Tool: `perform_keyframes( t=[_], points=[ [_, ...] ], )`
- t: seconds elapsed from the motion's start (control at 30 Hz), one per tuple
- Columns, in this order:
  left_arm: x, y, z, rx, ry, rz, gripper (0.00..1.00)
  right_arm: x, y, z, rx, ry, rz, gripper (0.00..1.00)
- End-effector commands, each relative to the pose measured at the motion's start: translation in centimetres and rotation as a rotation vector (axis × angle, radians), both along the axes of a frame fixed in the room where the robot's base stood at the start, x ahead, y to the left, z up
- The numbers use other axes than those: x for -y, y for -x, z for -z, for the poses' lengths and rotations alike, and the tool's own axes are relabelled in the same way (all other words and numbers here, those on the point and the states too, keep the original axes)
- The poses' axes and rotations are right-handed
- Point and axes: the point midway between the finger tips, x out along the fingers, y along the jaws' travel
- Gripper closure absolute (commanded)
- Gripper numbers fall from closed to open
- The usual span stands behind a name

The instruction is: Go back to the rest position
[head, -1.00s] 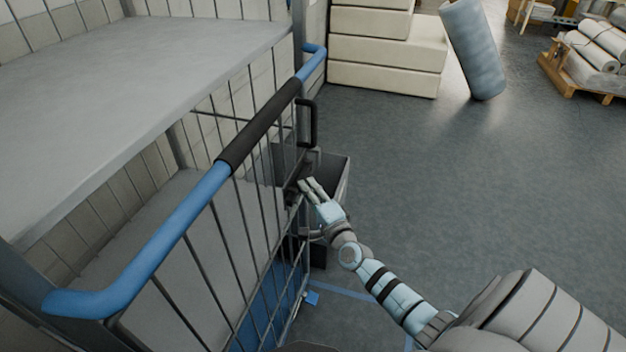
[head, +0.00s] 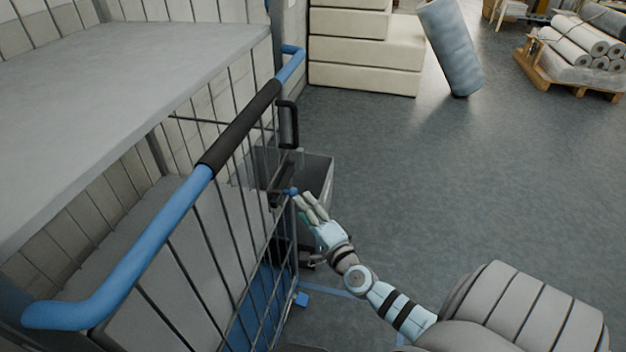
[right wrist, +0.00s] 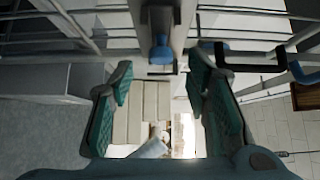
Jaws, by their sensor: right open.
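My right gripper (head: 308,206) is beside the wire side of the cart with the blue push bar (head: 150,235). In the right wrist view its two green-padded fingers (right wrist: 163,105) stand wide apart with nothing between them. A small blue knob (head: 292,191) on a dark latch (head: 280,181) lies just beyond the fingertips. The blue knob also shows in the right wrist view (right wrist: 161,52), ahead of the open fingers. I cannot tell whether a fingertip touches it. My left gripper is not in view.
A grey open bin (head: 318,175) stands behind my right gripper, close to the cart. Pale stacked blocks (head: 365,62), a leaning blue-grey roll (head: 450,48) and a pallet of rolls (head: 575,75) are farther back. The floor (head: 430,170) on the right is clear.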

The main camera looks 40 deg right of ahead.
Motion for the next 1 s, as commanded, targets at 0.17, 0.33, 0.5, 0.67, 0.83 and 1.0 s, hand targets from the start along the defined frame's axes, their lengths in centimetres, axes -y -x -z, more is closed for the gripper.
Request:
perform_keyframes(
  t=[0.17,0.33,0.5,0.67,0.83,1.0],
  points=[
    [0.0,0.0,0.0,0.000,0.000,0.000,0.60,-0.8,4.0,0.1,-0.002,0.000,0.000,0.56],
    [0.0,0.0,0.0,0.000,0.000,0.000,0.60,-1.0,5.1,0.0,0.000,-0.001,0.000,0.56],
    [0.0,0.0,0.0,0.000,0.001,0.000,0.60,-0.9,5.0,0.0,0.000,-0.001,0.000,0.56],
    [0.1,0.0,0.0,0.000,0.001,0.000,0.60,-1.0,5.0,0.0,0.000,-0.001,0.000,0.56],
    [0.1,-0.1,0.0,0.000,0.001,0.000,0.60,-1.0,5.0,0.0,-0.005,0.017,-0.004,0.56],
    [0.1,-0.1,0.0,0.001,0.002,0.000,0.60,-1.8,6.3,7.3,-0.238,0.444,-0.132,0.56]
  ],
)
